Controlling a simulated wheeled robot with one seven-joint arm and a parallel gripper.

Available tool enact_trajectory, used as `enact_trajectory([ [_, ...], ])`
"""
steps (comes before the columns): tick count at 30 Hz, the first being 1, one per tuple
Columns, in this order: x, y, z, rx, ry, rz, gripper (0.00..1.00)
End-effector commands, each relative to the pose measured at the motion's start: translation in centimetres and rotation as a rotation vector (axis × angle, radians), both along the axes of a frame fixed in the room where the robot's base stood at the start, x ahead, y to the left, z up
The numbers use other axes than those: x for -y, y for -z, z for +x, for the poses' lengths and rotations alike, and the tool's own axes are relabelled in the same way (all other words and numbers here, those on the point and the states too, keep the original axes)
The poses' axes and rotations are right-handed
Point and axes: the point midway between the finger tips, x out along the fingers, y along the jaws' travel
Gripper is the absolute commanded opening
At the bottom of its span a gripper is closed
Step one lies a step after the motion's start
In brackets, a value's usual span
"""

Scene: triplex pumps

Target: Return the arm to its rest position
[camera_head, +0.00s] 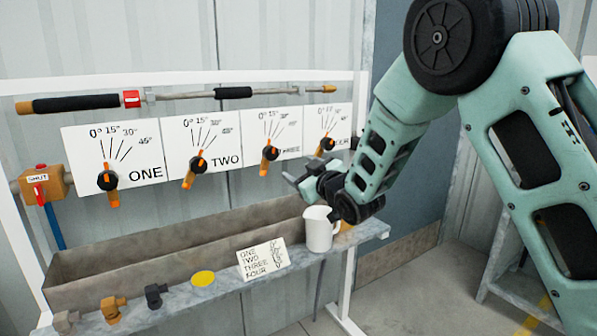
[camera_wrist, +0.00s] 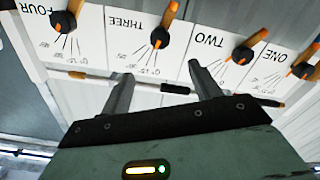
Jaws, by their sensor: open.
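My arm is green and black and reaches in from the right in the head view.
Dial panels ONE (camera_head: 148,172), TWO (camera_head: 222,157) and THREE (camera_head: 286,150) hang on the wall with orange handles. A fourth is partly hidden by my arm. A white mug (camera_head: 319,232), a card (camera_head: 262,259) and a yellow disc (camera_head: 203,278) are on the shelf.

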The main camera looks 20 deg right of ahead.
Motion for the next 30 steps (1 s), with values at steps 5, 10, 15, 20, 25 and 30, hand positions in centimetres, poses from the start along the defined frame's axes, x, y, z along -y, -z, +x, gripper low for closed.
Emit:
enact_trajectory([
  [5, -1.3, -0.2, -1.6, -0.11, 0.004, 0.024, 0.63],
  [10, -5.0, 0.5, -7.7, -0.428, -0.006, 0.055, 0.63],
  [15, -8.4, 1.5, -17.8, -0.788, -0.037, 0.016, 0.63],
  [20, -9.3, 1.7, -29.2, -1.103, -0.059, -0.097, 0.63],
  [25, -7.8, 1.3, -39.4, -1.351, -0.046, -0.251, 0.63],
  [30, -6.0, 1.0, -44.8, -1.48, -0.02, -0.357, 0.63],
])
